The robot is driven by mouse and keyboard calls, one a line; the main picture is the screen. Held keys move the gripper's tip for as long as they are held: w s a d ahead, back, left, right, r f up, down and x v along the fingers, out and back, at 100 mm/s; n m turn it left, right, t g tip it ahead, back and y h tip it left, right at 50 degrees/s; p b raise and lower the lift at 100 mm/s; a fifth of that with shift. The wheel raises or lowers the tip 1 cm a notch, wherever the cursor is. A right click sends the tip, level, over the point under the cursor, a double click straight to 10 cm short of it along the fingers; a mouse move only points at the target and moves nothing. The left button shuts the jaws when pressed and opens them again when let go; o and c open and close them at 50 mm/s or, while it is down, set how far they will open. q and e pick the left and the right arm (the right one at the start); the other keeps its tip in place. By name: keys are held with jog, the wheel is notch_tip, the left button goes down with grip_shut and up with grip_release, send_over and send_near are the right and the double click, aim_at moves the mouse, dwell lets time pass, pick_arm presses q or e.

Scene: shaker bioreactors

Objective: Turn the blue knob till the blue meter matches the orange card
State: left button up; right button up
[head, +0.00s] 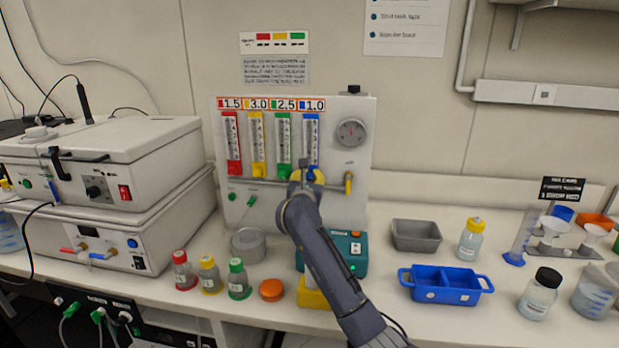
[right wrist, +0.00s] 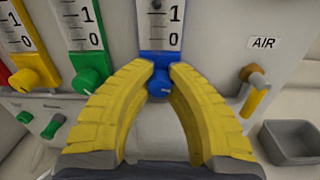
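The blue meter (head: 311,130) is the rightmost of several upright flow meters on the white panel (head: 358,110). The orange-edged card (head: 313,104) above it reads 1.0. The blue knob (right wrist: 159,86) is at the foot of the blue meter. My right gripper (head: 306,178) is at the panel in front of this knob. The float level is too small to read in the head view, and the wrist view cuts off the upper scale. My left gripper is not in view.
The green knob (right wrist: 90,80) is just left of my fingers. A yellow-handled AIR valve (right wrist: 254,95) is to their right. Small capped bottles (head: 208,275) stand in front of the panel. A blue tray (head: 446,297) and a grey bin (head: 416,236) are at right.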

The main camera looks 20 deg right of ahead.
grip_shut()
jog(key=n, duration=0.4)
jog(key=shift+r+n, duration=0.1)
jog(key=shift+n, duration=0.2)
jog(key=o, duration=0.8)
grip_release()
jog(key=shift+o, duration=0.2)
jog(key=shift+s+a, duration=0.1)
